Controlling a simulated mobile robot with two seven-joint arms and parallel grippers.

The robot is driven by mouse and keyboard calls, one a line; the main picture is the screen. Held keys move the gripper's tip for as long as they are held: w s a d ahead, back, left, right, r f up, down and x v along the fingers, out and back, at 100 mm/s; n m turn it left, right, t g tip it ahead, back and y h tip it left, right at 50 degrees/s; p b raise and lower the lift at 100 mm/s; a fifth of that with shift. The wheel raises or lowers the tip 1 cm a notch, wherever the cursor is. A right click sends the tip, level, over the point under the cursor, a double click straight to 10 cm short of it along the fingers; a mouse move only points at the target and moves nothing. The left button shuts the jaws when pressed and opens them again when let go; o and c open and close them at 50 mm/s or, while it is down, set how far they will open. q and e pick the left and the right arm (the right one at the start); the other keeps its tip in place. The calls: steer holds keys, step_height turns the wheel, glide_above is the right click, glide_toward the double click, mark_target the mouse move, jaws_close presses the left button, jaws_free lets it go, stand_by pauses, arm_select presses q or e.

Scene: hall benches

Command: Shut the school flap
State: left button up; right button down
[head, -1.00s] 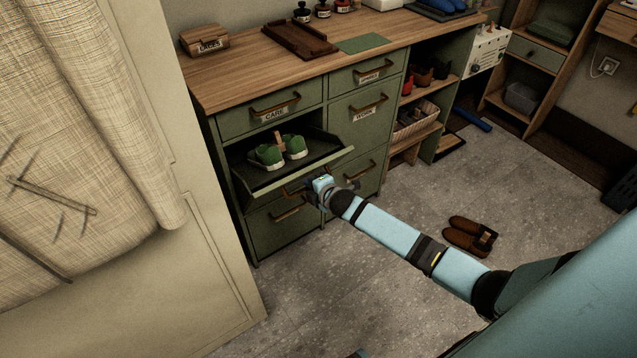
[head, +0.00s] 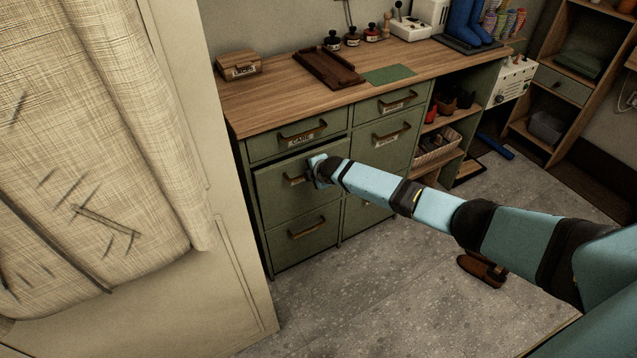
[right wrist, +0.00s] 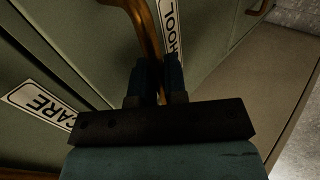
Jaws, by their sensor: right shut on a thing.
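The school flap (head: 278,200) is the green front below the drawer labelled CARE (head: 300,139). It stands nearly upright, with a dark gap along its top edge. My right gripper (head: 316,174) is at the flap's brass handle and covers part of it. In the right wrist view, my right gripper's fingers (right wrist: 157,78) are shut on the brass handle (right wrist: 146,25), beside a partly hidden label ending in "HOOL" (right wrist: 170,25). The shoes inside are hidden. My left gripper is not in view.
A wooden box (head: 239,66), a brown tray (head: 329,68) and several bottles stand on the worktop (head: 285,90). A beige cloth (head: 100,150) hangs at the left. The floor before the cabinet is clear.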

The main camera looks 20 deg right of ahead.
arm_select(q)
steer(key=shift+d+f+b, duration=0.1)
steer(key=shift+b, duration=0.55)
arm_select(e)
steer(key=shift+w+r, duration=0.25)
steer(key=shift+w, duration=1)
steer(key=shift+w+r, duration=0.15)
steer(key=shift+r, duration=0.1)
steer(key=c, duration=1.5)
jaws_free()
steer(key=shift+a, duration=0.1)
steer(key=shift+o, duration=0.2)
arm_select(q)
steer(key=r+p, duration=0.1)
steer(key=p, duration=0.3)
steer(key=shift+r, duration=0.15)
arm_select(e)
steer(key=v, duration=1.3)
steer(key=shift+s+r, duration=0.15)
steer(key=shift+s, duration=0.15)
